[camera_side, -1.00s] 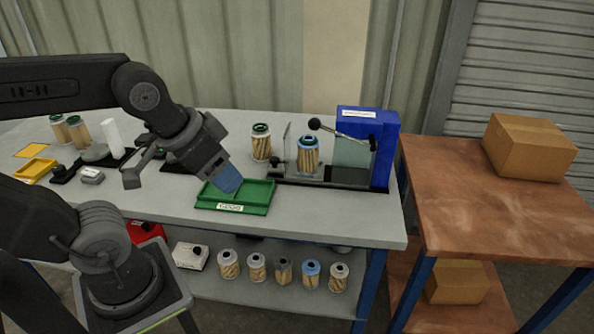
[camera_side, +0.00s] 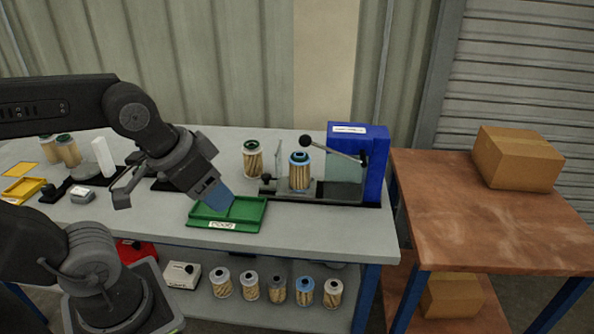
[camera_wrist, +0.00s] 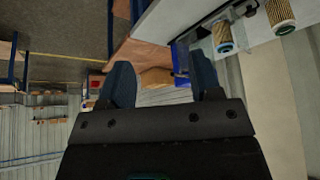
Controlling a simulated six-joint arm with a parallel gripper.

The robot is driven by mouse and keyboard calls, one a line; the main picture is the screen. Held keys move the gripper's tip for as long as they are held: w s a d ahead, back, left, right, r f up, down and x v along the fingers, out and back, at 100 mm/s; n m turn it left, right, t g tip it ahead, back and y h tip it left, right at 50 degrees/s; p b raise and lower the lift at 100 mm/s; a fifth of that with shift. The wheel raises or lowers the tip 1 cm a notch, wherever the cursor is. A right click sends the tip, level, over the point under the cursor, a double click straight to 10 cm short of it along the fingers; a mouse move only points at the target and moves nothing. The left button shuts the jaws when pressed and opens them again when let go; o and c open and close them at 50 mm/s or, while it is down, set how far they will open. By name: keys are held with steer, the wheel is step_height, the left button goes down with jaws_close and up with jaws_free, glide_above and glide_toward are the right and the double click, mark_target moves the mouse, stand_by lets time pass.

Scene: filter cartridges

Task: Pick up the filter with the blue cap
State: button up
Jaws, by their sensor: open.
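A filter with a blue cap (camera_side: 299,171) and pleated tan body stands upright in the clear-walled holder of the blue press on the bench. In the wrist view, a filter (camera_wrist: 223,38) beside the blue press appears to be this one. Another blue-topped filter (camera_side: 304,290) stands in the row on the lower shelf. My gripper (camera_side: 222,198) is open and empty, its blue fingers over the green tray, left of and apart from the blue-capped filter. In the wrist view both fingers of my gripper (camera_wrist: 163,82) are spread with nothing between them.
The blue press (camera_side: 374,165) has a lever with a black knob. A green-capped filter (camera_side: 253,160) stands left of the holder. The green tray (camera_side: 257,213) is at the bench front. Yellow trays (camera_side: 20,190) lie at left.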

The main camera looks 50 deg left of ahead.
stand_by(0.4)
steer(key=o, duration=0.3)
steer(key=w+a+r+m+g+y, duration=0.1)
steer(key=w+a+r+m, duration=0.2)
steer(key=w+m, duration=0.45)
steer(key=m+g+y, duration=0.3)
steer(key=m, duration=1.2)
glide_above(300, 155)
steer(key=shift+n, duration=0.25)
steer(key=f, duration=1)
steer(key=shift+s+d+f, duration=0.1)
steer(key=shift+s+d, duration=0.05)
steer(key=shift+d, duration=0.1)
steer(key=shift+a+f, duration=0.15)
steer(key=shift+f, duration=0.15)
step_height(300, 155, down, 6)
steer(key=shift+r, duration=0.15)
steer(key=shift+x, duration=2.05)
